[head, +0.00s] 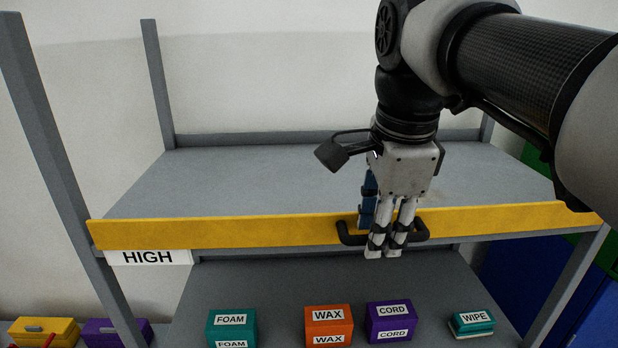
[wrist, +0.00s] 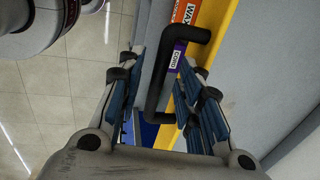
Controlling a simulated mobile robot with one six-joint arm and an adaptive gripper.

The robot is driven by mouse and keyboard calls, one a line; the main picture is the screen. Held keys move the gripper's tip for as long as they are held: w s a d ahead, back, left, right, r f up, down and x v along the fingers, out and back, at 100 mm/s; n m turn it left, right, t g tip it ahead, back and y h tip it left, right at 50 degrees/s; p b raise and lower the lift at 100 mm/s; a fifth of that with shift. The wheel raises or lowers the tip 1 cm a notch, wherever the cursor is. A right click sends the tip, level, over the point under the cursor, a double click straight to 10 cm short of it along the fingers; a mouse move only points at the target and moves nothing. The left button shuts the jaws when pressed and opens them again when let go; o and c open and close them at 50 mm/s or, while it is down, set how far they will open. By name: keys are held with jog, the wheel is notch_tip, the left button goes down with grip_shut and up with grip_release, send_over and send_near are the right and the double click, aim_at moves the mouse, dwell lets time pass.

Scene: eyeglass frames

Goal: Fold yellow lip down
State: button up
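The yellow lip (head: 250,231) runs along the front edge of the upper grey shelf and stands upright. In the wrist view the lip (wrist: 214,28) is a yellow strip at the upper right. A black U-shaped handle (head: 347,236) sticks out from the lip's front, right of the middle. My gripper (head: 388,246) points down at the handle and hides its middle. In the wrist view the handle's bar (wrist: 156,85) lies between the two fingers of my gripper (wrist: 158,65). The fingers are apart, with a visible gap to the bar.
The upper shelf (head: 270,180) is bare where visible. A "HIGH" label (head: 148,257) hangs below the lip's left end. The lower shelf holds FOAM (head: 231,327), WAX (head: 328,324), CORD (head: 393,321) and WIPE (head: 472,322) boxes. Grey posts (head: 60,160) flank the shelf.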

jog(key=shift+c, duration=0.2)
grip_shut()
jog(key=shift+s+f+t+b, duration=0.2)
jog(key=shift+f+t+b, duration=0.1)
jog(key=shift+b, duration=0.65)
notch_tip(320, 180, down, 10)
jog(key=s+t+b, duration=0.2)
jog(key=t+b, duration=1.4)
jog(key=b, duration=2)
jog(key=shift+s+f+b, duration=0.2)
jog(key=shift+s+b, duration=0.2)
jog(key=shift+t, duration=0.3)
